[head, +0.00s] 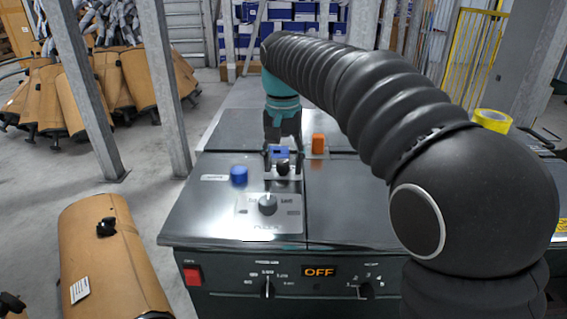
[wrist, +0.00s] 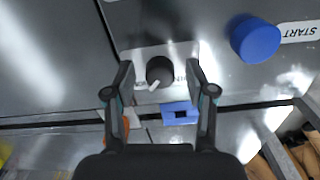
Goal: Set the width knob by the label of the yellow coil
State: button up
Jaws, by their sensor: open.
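A black knob (wrist: 160,70) with a white pointer sits on a light plate on the steel top. The pointer slants to the lower left in the wrist view; the plate's print is too small to read. The knob also shows in the head view (head: 283,168). My gripper (wrist: 160,78) is open, its fingers on either side of the knob with gaps between; contact is not visible. It also shows in the head view (head: 283,160). The yellow coil (head: 492,120) lies at the right in the head view; I cannot read a label on it.
A blue button (head: 239,176) beside a START label, an orange block (head: 318,143) and a blue block (head: 279,152) surround the gripper. The front panel has a red switch (head: 193,275) and an OFF display (head: 319,272).

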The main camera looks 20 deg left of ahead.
grip_shut()
jog(key=shift+r+n+p, duration=0.1)
jog(key=shift+n+p, duration=0.2)
jog(key=shift+p, duration=0.1)
jog(key=n+p, duration=0.2)
jog(key=shift+r+n+p, duration=0.15)
jog(key=shift+n+p, duration=0.15)
jog(key=shift+n, duration=0.1)
jog(key=n+p, duration=0.3)
jog(key=n, duration=0.6)
jog(key=shift+a+f, duration=0.1)
jog(key=shift+f, duration=0.15)
jog(key=n, duration=0.5)
jog(key=shift+s, duration=0.1)
jog(key=shift+n, duration=0.4)
